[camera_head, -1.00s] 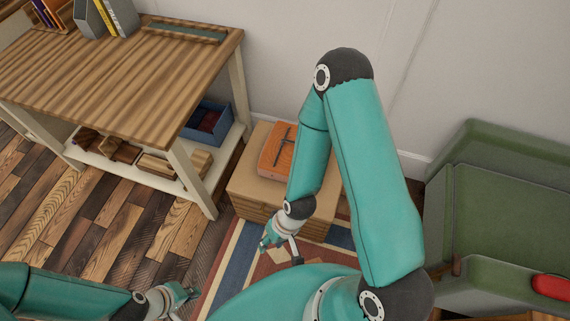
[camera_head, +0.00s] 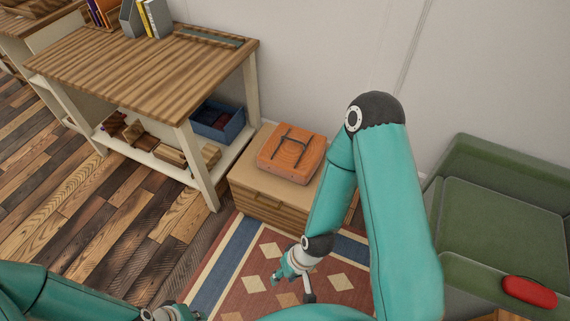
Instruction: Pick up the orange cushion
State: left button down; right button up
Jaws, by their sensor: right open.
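The orange cushion (camera_head: 291,157) lies flat on top of a small wooden drawer cabinet (camera_head: 247,175) against the wall. It is squarish, with a dark, thin strap-like shape across its top. My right arm passes in front of the cabinet's right side. My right gripper (camera_head: 292,288) is open and empty over the rug, nearer to me and lower in the picture than the cushion, clear of it. My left gripper (camera_head: 180,314) is at the bottom edge, partly cut off, and its jaws cannot be made out.
A wooden workbench (camera_head: 140,62) stands left of the cabinet, with a blue bin (camera_head: 218,122) on its lower shelf. A green armchair (camera_head: 500,215) is at the right, with a red pillow (camera_head: 530,291) on it. A patterned rug (camera_head: 240,270) covers the floor before the cabinet.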

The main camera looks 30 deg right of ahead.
aim_at(290, 152)
jog(key=z, duration=0.2)
jog(key=i, duration=0.85)
jog(key=u, duration=0.1)
